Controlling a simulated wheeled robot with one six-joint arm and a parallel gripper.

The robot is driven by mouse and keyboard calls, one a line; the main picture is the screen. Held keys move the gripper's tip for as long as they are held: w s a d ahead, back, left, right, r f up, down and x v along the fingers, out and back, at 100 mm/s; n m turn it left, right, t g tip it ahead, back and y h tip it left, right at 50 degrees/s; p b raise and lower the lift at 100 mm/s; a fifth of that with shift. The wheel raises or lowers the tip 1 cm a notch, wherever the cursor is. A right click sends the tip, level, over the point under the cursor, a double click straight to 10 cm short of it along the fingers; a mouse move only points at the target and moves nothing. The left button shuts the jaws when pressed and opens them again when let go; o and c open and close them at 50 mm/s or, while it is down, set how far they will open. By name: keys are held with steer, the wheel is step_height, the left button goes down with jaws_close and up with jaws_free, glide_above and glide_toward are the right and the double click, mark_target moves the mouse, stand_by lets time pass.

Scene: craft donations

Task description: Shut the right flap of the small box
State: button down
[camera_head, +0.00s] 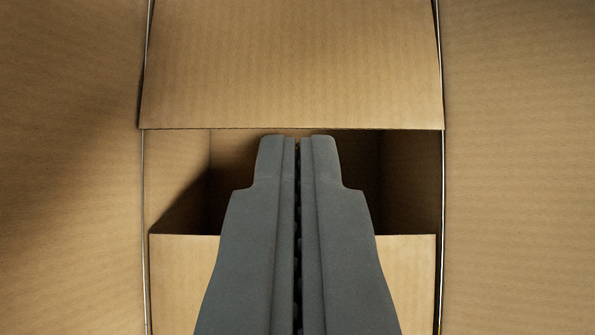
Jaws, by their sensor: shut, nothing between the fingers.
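The small cardboard box fills the camera view. Its right flap (520,165) stands open along the right side, its inner edge running top to bottom. The left flap (70,165) stands open in the same way on the left. The far flap (290,65) and the near flap (180,280) lie folded in over the opening, with a gap between them. My gripper (297,138) is shut and empty. It is in the middle, between the left and right flaps, its tips over the gap and apart from the right flap.
Through the gap the dark inside of the box (408,180) shows, with no contents visible. The side flaps rise close on both sides of my gripper, so free room sideways is narrow. Nothing beyond the box shows.

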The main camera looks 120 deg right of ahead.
mark_target(297, 110)
steer(key=shift+s+d+f, duration=0.2)
steer(key=shift+d+f, duration=0.25)
steer(key=shift+f, duration=0.9)
steer(key=shift+s+d+f, duration=0.25)
steer(key=shift+d+f, duration=0.15)
steer(key=shift+f, duration=1)
steer(key=shift+s+d+f, duration=0.2)
steer(key=shift+d+f, duration=0.25)
steer(key=shift+f, duration=0.9)
steer(key=shift+w+a+f, duration=0.1)
steer(key=shift+a+f, duration=0.05)
steer(key=shift+f, duration=0.35)
steer(key=shift+w+a+f, duration=0.1)
steer(key=shift+f, duration=0.35)
steer(key=shift+r, duration=0.2)
